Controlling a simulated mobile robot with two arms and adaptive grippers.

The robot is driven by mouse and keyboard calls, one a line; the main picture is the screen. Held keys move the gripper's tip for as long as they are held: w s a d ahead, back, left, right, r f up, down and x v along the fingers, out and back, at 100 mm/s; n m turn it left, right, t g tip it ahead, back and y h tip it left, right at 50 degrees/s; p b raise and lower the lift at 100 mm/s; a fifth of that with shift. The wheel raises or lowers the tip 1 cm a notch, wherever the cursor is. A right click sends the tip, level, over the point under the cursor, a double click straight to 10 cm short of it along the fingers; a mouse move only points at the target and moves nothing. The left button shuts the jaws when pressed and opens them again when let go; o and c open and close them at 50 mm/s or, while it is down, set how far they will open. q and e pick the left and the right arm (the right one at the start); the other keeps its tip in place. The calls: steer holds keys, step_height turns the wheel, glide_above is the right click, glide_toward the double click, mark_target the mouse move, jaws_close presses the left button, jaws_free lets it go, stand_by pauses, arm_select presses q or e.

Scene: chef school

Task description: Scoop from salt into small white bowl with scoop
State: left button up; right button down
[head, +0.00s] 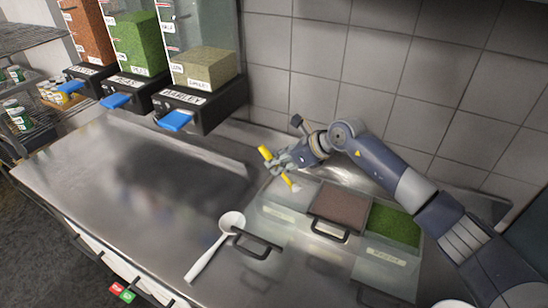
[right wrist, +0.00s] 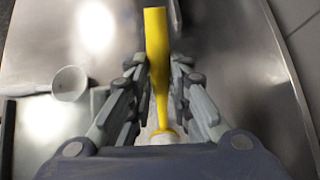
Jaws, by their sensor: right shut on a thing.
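My right gripper (head: 280,160) is shut on the yellow handle of a scoop (head: 265,153), at the back of the counter. The scoop is tilted, its lower end pointing down over the leftmost clear bin (head: 272,222). In the right wrist view, the yellow handle (right wrist: 157,40) runs between the fingers; the scoop's head is mostly hidden by my gripper. The bin's pale contents look like salt, but its label is unreadable. A white rim at the bottom edge (head: 454,304) may be the small white bowl, largely cut off. My left gripper is out of view.
A white ladle (head: 205,262) lies left of the bins. Bins of brown (head: 340,205) and green (head: 394,226) contents stand right of the leftmost bin. Dispensers with blue levers (head: 175,121) stand at the back left. The counter's left part is clear. A tiled wall is close behind my gripper.

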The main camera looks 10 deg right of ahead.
mark_target(271, 156)
steer(key=shift+w+a, duration=0.6)
steer(key=shift+a, duration=0.2)
steer(key=shift+s+d, duration=0.35)
steer(key=shift+d, duration=0.1)
steer(key=shift+s+d+r, duration=0.25)
steer(key=shift+d+r, duration=0.05)
steer(key=shift+r, duration=0.2)
steer(key=shift+w+a+r+p, duration=0.15)
steer(key=shift+r+p, duration=0.2)
steer(key=shift+r, duration=0.2)
steer(key=shift+w+a+r+p, duration=0.15)
steer(key=shift+r+p, duration=0.15)
steer(key=shift+r, duration=0.25)
steer(key=shift+s+r+p, duration=0.1)
steer(key=shift+r+p, duration=0.35)
steer(key=shift+r, duration=0.45)
step_height(271, 156, up, 7)
steer(key=p, duration=0.3)
steer(key=shift+w+a+f, duration=0.2)
steer(key=shift+a, duration=0.05)
